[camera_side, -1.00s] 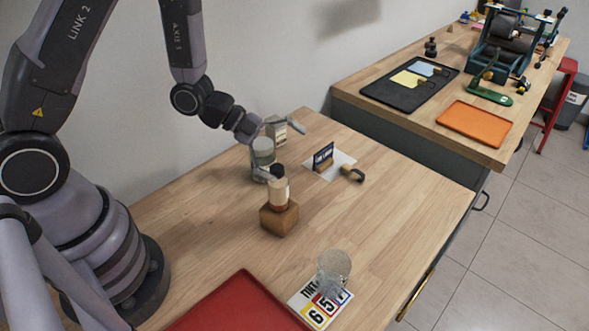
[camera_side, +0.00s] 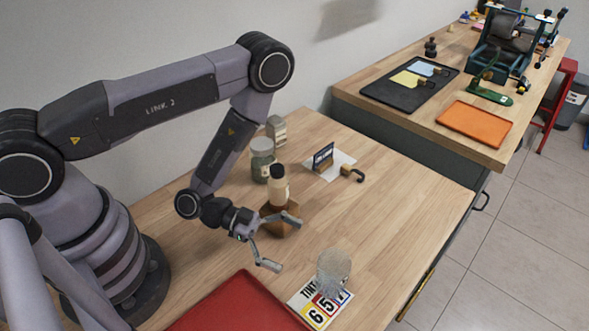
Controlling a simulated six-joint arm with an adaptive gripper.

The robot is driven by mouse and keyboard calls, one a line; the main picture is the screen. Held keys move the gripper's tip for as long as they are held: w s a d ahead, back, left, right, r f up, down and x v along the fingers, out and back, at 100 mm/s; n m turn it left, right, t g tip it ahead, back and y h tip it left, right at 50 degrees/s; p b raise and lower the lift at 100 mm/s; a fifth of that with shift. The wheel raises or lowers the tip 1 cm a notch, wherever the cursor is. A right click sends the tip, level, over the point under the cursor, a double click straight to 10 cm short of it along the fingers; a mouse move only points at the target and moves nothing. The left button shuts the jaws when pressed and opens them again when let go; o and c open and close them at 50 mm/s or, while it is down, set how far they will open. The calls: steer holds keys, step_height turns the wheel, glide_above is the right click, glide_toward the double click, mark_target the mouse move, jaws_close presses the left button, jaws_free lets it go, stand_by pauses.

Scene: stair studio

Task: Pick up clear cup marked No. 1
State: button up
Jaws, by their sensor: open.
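No "No. 1" mark can be read on the cup. My gripper (camera_side: 282,244) is open and empty, to the left of the cup and a little above it in the picture. Its two fingers are spread apart, pointing toward the cup, and do not touch it. The gripper partly covers a wooden block.
A bottle (camera_side: 279,188) with a dark cap stands on the wooden block (camera_side: 285,229) just behind my gripper. A jar (camera_side: 262,162) and a small box (camera_side: 277,131) stand farther back. A red tray (camera_side: 242,305) lies at the front. The table right of the cup is clear.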

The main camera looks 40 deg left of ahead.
mark_target(319, 259)
steer(key=x, duration=0.8)
steer(key=shift+w+d+f, duration=0.1)
steer(key=shift+d+f, duration=0.05)
steer(key=shift+d, duration=0.2)
steer(key=c, duration=1.2)
